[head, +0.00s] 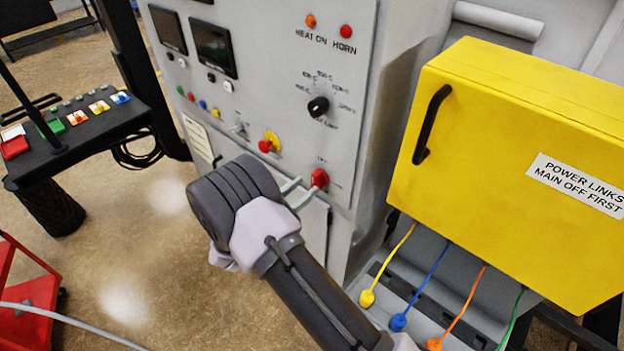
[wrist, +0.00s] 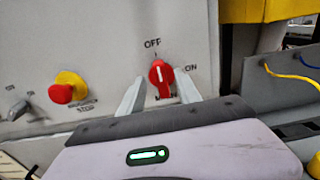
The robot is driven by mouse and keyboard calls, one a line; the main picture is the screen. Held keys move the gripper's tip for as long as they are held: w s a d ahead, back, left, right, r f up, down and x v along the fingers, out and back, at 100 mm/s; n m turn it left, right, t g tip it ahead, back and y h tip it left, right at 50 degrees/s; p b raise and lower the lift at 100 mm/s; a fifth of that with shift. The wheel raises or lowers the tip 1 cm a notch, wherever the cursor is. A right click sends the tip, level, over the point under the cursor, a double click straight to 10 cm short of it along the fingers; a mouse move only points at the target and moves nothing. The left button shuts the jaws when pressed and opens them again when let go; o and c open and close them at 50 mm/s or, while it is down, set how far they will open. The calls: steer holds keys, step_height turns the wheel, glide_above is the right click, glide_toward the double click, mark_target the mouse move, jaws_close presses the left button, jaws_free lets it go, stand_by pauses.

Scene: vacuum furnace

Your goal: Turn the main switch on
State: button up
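The main switch is a red rotary knob (wrist: 162,76) on the grey cabinet front, with a white mark on it. The mark points up toward the printed OFF; ON is printed to its right. The knob also shows in the head view (head: 320,178), low on the panel. My gripper (wrist: 159,83) is open, with one pale finger at the left of the knob and one at the right. Small gaps seem to show between fingers and knob; contact cannot be told for sure. The knob's lower part and lowest label are partly hidden by my gripper.
A red emergency stop on a yellow base (wrist: 68,87) sits left of the knob, with toggle switches (wrist: 19,108) beyond it. A black selector dial (head: 318,106) is above. A yellow power-links box (head: 510,150) with hanging coloured cables juts out at the right.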

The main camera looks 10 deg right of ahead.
mark_target(313, 180)
steer(key=x, duration=0.4)
jaws_close()
